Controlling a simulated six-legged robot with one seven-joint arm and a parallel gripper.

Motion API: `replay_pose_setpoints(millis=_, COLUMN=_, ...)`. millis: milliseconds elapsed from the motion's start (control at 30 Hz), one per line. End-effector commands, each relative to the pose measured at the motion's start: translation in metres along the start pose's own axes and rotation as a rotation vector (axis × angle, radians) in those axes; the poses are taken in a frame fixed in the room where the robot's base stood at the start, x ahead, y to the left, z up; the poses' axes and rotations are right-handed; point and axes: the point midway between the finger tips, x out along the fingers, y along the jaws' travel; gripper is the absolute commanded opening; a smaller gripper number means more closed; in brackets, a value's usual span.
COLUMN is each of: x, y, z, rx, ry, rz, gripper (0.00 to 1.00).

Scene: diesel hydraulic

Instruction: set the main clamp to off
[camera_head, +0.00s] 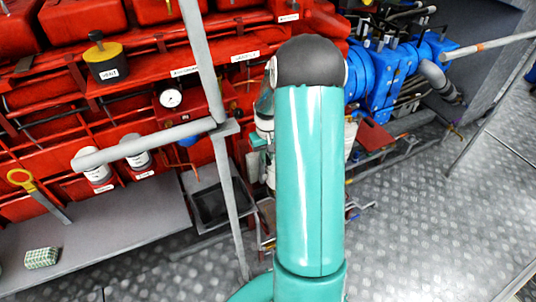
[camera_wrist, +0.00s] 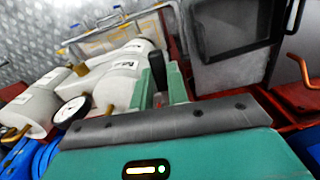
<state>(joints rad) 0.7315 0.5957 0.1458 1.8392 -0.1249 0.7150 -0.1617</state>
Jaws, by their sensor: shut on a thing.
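My gripper (camera_wrist: 158,84) shows in the wrist view, with two teal fingers closed around a dark upright handle (camera_wrist: 157,68). The handle may be the lever of the main clamp, but I cannot read any label on it. Its base and its on or off position are hidden by the fingers and the gripper body. In the head view my teal arm reaches down in front of the machine and hides the handle.
White cylinders (camera_wrist: 125,85) and a round gauge (camera_wrist: 72,112) are close left of my gripper in the wrist view. A black-rimmed grey tray (camera_wrist: 235,65) is to the right. In the head view, a grey railing (camera_head: 207,75) crosses before the red engine (camera_head: 50,95); blue machinery (camera_head: 385,75) stands right.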

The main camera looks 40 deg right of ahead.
Motion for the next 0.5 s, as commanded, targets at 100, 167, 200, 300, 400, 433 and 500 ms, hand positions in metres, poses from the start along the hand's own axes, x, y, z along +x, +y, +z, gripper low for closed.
replay_pose_setpoints(millis=100, x=-0.001, y=-0.005, z=0.0, rx=0.063, ry=-0.002, rz=0.0, gripper=0.0)
replay_pose_setpoints(millis=167, x=-0.001, y=-0.007, z=0.0, rx=0.105, ry=-0.002, rz=0.001, gripper=0.0)
replay_pose_setpoints(millis=200, x=-0.001, y=-0.009, z=0.0, rx=0.135, ry=-0.002, rz=0.0, gripper=0.0)
replay_pose_setpoints(millis=300, x=-0.001, y=-0.014, z=-0.001, rx=0.217, ry=-0.002, rz=0.001, gripper=0.0)
replay_pose_setpoints(millis=400, x=-0.001, y=-0.019, z=-0.003, rx=0.303, ry=-0.002, rz=0.001, gripper=0.0)
replay_pose_setpoints(millis=433, x=-0.001, y=-0.02, z=-0.003, rx=0.331, ry=-0.002, rz=0.0, gripper=0.0)
replay_pose_setpoints(millis=500, x=-0.001, y=-0.024, z=-0.004, rx=0.39, ry=-0.002, rz=0.001, gripper=0.0)
